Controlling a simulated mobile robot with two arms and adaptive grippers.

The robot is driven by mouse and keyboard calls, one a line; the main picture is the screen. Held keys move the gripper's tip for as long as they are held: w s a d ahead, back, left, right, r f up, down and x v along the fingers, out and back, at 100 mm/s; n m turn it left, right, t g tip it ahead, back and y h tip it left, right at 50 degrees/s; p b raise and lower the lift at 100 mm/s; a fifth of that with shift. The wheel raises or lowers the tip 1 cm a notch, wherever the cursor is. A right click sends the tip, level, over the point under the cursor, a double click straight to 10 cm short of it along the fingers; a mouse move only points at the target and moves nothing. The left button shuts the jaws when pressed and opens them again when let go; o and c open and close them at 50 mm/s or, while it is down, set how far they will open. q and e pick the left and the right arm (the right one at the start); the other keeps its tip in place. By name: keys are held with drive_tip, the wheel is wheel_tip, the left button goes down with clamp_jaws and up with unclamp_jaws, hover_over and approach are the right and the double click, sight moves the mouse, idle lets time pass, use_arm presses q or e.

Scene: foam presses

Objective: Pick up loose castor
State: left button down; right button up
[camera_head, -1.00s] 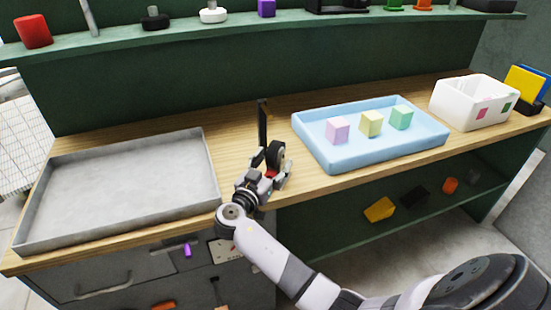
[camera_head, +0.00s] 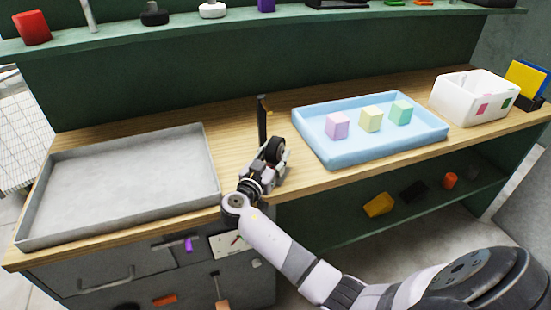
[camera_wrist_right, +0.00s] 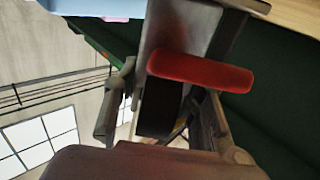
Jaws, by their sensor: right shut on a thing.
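The loose castor has a black wheel (camera_head: 275,149) and shows at the table's front, between the grey tray and the blue tray. In the right wrist view its red lever (camera_wrist_right: 200,72), grey metal bracket (camera_wrist_right: 175,30) and dark wheel (camera_wrist_right: 158,108) show up close. My right gripper (camera_head: 270,162) is shut on the castor, its fingers on either side of it, partly hiding it in the head view. Whether the castor touches the table is unclear. My left gripper is not in view.
A grey metal tray (camera_head: 212,165) lies at left. A blue tray (camera_head: 340,160) holds pink, yellow and green cubes. A dark upright post (camera_head: 262,122) stands just behind the castor. A white bin (camera_head: 455,105) is at right. A green shelf (camera_head: 330,20) runs above the table.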

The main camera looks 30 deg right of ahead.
clamp_jaws()
drive_tip(key=shift+r, duration=0.1)
